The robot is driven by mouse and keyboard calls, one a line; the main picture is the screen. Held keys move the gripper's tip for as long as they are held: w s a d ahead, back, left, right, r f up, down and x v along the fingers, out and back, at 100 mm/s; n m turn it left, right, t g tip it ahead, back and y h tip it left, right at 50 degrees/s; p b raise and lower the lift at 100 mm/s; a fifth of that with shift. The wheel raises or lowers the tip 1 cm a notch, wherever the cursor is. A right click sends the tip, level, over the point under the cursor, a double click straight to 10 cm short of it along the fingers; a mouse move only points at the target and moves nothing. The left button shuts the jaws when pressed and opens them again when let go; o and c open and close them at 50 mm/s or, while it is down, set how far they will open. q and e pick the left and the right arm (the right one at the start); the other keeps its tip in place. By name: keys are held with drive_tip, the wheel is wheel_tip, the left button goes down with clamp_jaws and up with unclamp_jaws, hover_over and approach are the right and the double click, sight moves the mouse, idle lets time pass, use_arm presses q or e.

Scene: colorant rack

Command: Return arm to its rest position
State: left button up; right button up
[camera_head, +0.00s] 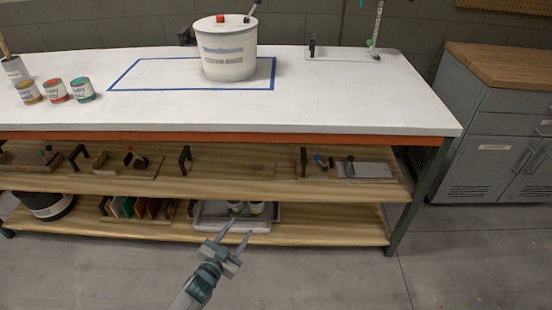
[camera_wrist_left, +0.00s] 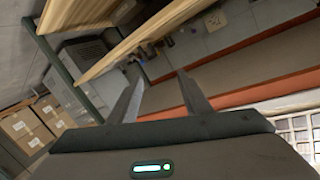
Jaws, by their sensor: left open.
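My left gripper (camera_head: 236,239) is open and empty in the head view. It is in front of the workbench, at about the height of the lower shelf in the picture, with its fingers pointing up and slightly right. In the left wrist view its two fingers (camera_wrist_left: 162,98) stand apart with nothing between them. The shelf edges and bench frame show beyond them, tilted. My right gripper is not in either view.
A white bucket (camera_head: 226,52) stands inside a blue taped rectangle on the white bench top (camera_head: 350,105). Several small paint cans (camera_head: 54,90) stand at left. A grey tray (camera_head: 203,226) lies on the lower shelf (camera_head: 340,225). A grey cabinet (camera_head: 490,140) stands right. The front floor (camera_head: 330,280) is clear.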

use_arm(q)
drive_tip(key=s+a+f+n+g+y+p, duration=0.1)
drive_tip(key=s+a+f+n+g+y, duration=0.1)
drive_tip(key=s+f, duration=0.7)
drive_tip(key=s+a+f+n+g+y, duration=0.2)
drive_tip(key=s+a+f, duration=0.1)
drive_tip(key=s+f, duration=0.5)
drive_tip(key=s+f+n+g, duration=0.1)
drive_tip(key=s+f, duration=0.4)
drive_tip(key=s, duration=0.5)
drive_tip(key=s+a+f+n+g, duration=0.1)
drive_tip(key=s+f+g, duration=0.3)
drive_tip(key=s, duration=0.7)
drive_tip(key=shift+s+a+f+n+g+y+p, duration=0.2)
drive_tip(key=shift+a+f+n+g+y+p, duration=0.15)
drive_tip(key=shift+f, duration=0.55)
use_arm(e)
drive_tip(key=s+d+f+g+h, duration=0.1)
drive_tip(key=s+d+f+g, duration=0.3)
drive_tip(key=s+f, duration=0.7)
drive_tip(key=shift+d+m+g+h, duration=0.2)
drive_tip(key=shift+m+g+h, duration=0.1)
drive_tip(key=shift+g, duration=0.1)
